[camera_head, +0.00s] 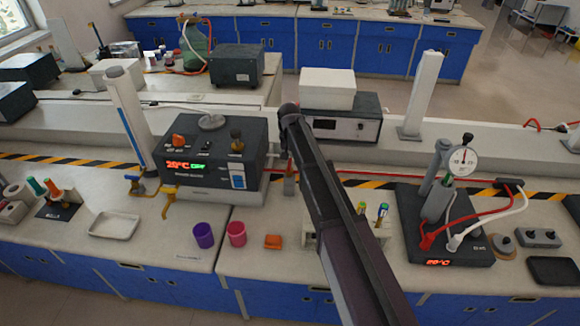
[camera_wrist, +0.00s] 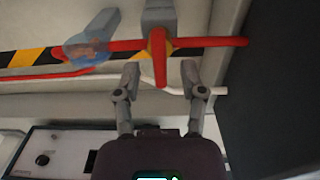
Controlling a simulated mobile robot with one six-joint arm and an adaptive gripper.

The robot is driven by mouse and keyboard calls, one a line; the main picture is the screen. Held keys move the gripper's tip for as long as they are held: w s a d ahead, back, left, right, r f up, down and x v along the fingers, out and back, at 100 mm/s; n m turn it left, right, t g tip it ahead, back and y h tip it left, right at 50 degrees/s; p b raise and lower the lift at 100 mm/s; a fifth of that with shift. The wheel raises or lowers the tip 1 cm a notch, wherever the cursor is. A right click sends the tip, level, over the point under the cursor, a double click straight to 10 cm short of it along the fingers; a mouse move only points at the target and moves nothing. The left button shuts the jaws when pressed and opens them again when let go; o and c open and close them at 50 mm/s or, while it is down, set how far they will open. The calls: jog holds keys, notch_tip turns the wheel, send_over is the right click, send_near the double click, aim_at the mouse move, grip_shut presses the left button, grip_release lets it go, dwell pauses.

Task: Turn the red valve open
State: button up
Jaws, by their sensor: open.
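The red valve (camera_wrist: 159,62) shows in the upper middle of the wrist view. It has an orange middle, a red arm pointing down, and a long red bar running left and right. A grey block (camera_wrist: 158,14) lies behind its top. My gripper (camera_wrist: 160,76) is open, with its two grey fingers apart, one on either side of the downward red arm in the picture. I cannot tell whether either finger touches it. In the head view my dark arm crosses the middle of the bench, and I cannot make out the fingertips or valve clearly.
A blue-grey rounded piece (camera_wrist: 88,45) lies left of the valve, and a white pipe (camera_wrist: 85,72) runs below. A dark panel (camera_wrist: 275,90) fills the right side. In the head view, a grey heater box (camera_head: 205,150) stands left of my arm and a gauge (camera_head: 463,160) right.

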jog(key=shift+f+b, duration=0.35)
jog(key=shift+f, duration=0.25)
grip_shut()
